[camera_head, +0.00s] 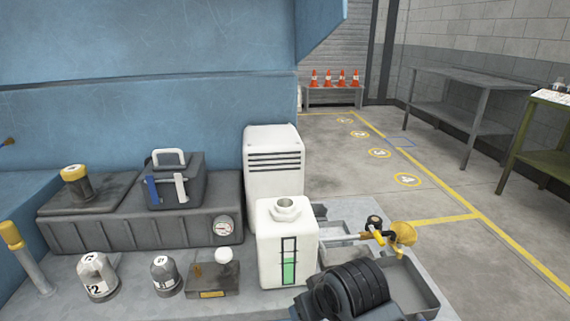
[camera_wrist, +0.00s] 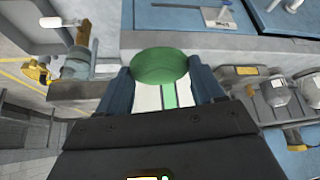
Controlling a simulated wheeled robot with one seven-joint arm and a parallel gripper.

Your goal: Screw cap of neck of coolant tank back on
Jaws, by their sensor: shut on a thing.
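The white coolant tank (camera_head: 268,246) stands upright on the bench, with a green level in its front sight strip. Its neck (camera_head: 286,207) on top is uncapped, and the opening shows. In the wrist view, my gripper (camera_wrist: 160,68) is shut on a round green cap (camera_wrist: 160,62), held between its two dark blue fingers. Part of the white tank with its green strip (camera_wrist: 169,97) shows between the fingers, beyond the cap. The cap is apart from the neck. I cannot make out the cap or my fingertips in the head view.
A white louvred unit (camera_head: 273,165) stands close behind the tank. A brass valve with a yellow handle (camera_head: 402,234) and a grey tray (camera_head: 408,288) are on its right. Small canisters (camera_head: 97,277) stand to its left. The space above the neck is clear.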

